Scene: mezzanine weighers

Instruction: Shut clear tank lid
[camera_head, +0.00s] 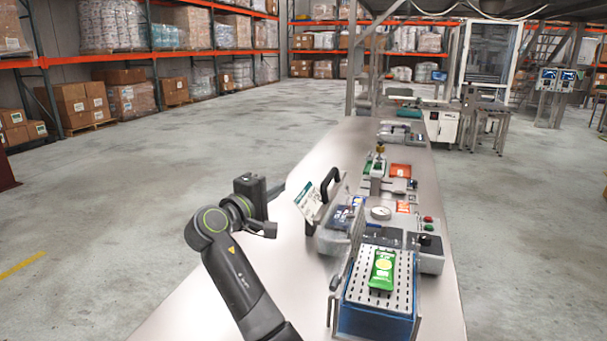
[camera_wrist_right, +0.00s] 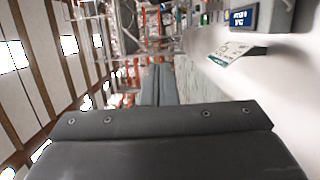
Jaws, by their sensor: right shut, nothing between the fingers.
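The tank (camera_head: 375,320) is a blue box at the near right of the bench, with a perforated light top that bears a green pouch (camera_head: 382,270). A clear panel (camera_head: 340,236) stands steeply raised at its left side, seemingly the open lid, with a black handle (camera_head: 325,197) at its upper left. A white and green label (camera_head: 309,203) shows beside the handle, and also in the right wrist view (camera_wrist_right: 230,54). My right gripper (camera_head: 276,190) is shut and empty, left of the handle and apart from it; its fingers show in the wrist view (camera_wrist_right: 160,84). My left gripper is out of view.
The bench (camera_head: 310,160) runs away from me, bare along its left side. Behind the tank stand a gauge (camera_head: 381,212), an orange-red item (camera_head: 400,170) and several devices. Racks with boxes stand far left.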

